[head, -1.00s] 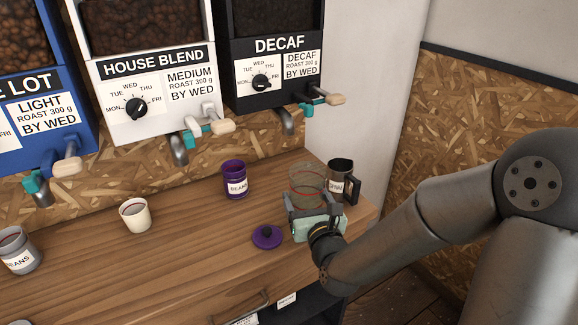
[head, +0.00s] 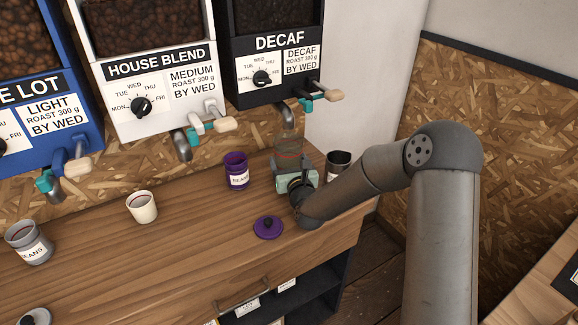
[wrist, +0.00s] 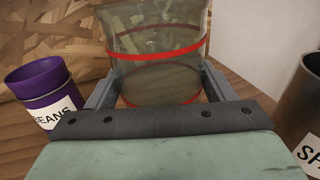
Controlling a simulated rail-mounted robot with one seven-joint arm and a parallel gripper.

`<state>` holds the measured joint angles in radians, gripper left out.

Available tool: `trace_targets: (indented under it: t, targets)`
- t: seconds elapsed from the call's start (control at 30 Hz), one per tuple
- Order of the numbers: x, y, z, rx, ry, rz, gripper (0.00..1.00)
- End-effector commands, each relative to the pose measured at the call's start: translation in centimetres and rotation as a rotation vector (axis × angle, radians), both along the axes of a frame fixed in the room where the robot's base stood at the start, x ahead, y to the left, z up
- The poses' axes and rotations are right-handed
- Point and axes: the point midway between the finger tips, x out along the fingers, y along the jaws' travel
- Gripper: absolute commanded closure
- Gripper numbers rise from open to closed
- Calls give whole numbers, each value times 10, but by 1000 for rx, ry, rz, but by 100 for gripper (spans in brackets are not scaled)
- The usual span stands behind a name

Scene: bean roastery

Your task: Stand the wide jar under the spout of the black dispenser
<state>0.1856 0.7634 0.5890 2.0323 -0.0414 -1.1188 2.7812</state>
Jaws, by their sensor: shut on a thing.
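The wide jar (head: 290,146) is clear glass with red bands. It also shows in the wrist view (wrist: 160,62), upright between the two jaws. My gripper (head: 291,164) is shut on it. The black dispenser (head: 272,60), labelled DECAF, hangs at the back right. Its metal spout (head: 287,114) is just above the jar in the head view and overlaps the jar's top there. I cannot tell whether the jar's base touches the counter, as my gripper hides it.
A purple BEANS jar (head: 236,170) stands left of the wide jar, and a dark metal mug (head: 338,166) stands right. A purple lid (head: 268,227) lies in front on the wooden counter (head: 190,240). A cream cup (head: 141,207) stands farther left. The counter's right end is close.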

Motion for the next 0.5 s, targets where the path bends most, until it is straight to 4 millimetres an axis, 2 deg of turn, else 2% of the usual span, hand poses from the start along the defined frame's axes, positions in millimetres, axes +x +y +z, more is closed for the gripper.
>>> trace_targets:
  t: [0.13, 0.5]
  targets:
    - [-1, 1, -18, 1, 1, 2, 55]
    - [-1, 0, -23, 2, -2, 0, 55]
